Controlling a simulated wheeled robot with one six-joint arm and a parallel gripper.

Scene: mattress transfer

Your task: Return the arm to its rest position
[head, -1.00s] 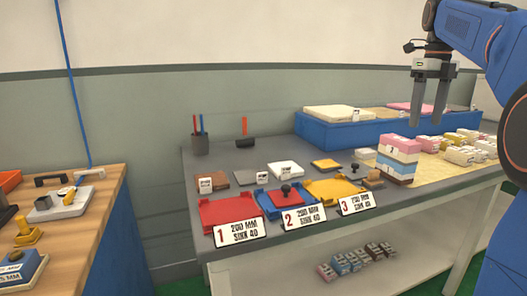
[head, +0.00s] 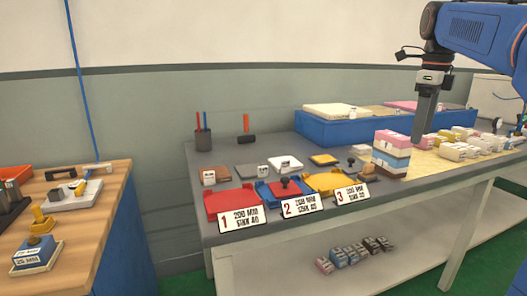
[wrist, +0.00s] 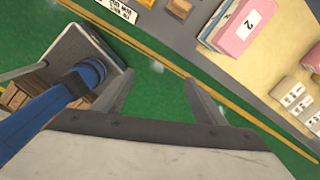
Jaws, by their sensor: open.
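My gripper (head: 424,118) hangs from my blue arm at the upper right of the head view, fingers pointing down, in front of the blue tray and above the grey table. In the wrist view my gripper (wrist: 158,95) shows two grey fingers spread well apart with only green floor between them. It holds nothing. A stack of pink, white, blue and brown layers (head: 391,155) stands on the table left of and below the gripper, apart from it. The stack's pink top with a "2" label also shows in the wrist view (wrist: 240,28).
Red (head: 232,203), blue and yellow trays with number signs line the table's front edge. A blue box (head: 345,130) with pale slabs stands at the back. Several small blocks lie at right. A wooden bench (head: 100,210) stands at left.

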